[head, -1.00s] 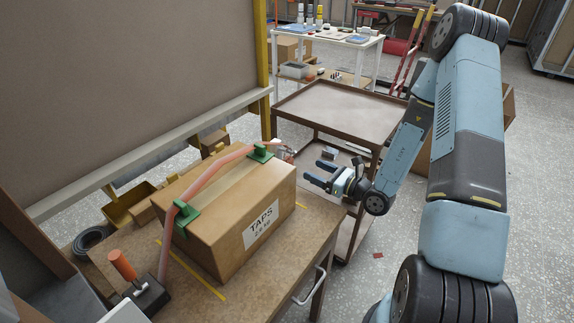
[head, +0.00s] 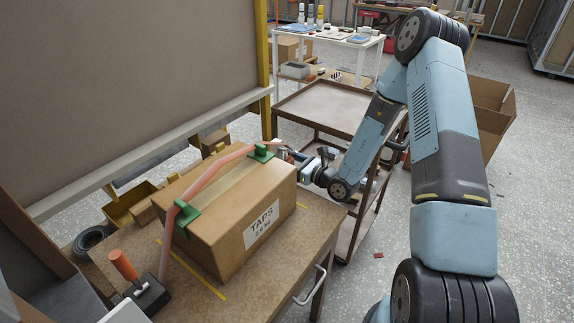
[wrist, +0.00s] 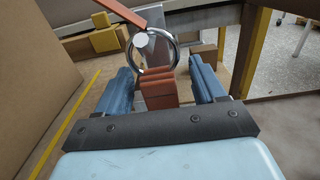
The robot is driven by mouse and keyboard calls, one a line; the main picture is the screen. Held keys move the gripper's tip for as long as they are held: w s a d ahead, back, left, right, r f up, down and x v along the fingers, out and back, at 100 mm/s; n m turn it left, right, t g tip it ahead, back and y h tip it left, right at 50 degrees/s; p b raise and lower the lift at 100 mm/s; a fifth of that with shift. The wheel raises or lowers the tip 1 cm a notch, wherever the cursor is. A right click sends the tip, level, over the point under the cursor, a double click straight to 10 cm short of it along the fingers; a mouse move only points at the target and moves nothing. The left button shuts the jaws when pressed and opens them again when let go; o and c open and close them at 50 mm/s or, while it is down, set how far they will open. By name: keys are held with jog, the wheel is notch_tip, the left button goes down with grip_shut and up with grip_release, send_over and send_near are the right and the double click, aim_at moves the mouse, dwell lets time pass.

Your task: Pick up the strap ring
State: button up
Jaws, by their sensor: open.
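The strap ring (wrist: 177,52) is a shiny metal ring in the wrist view, just ahead of my fingers. A flat red-orange strap (wrist: 121,12) reaches it from the upper left. A ribbed red-brown piece (wrist: 158,90) sits below the ring, between my blue fingers. I cannot tell whether it is joined to the ring. My gripper (wrist: 164,78) is open, a finger on either side of that piece, with gaps showing. In the head view my gripper (head: 298,158) is at the far right end of the taps box (head: 235,225), by the strap's end; the ring is hard to make out there.
The box stands on a brown workbench (head: 205,300), with a pink strap (head: 218,163) through green clips over it. A brown trolley (head: 325,105) stands behind my gripper. A tall board (head: 130,80) rises at left.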

jog(key=shift+x, duration=1.05)
jog(key=shift+c, duration=0.3)
jog(key=c, duration=1.1)
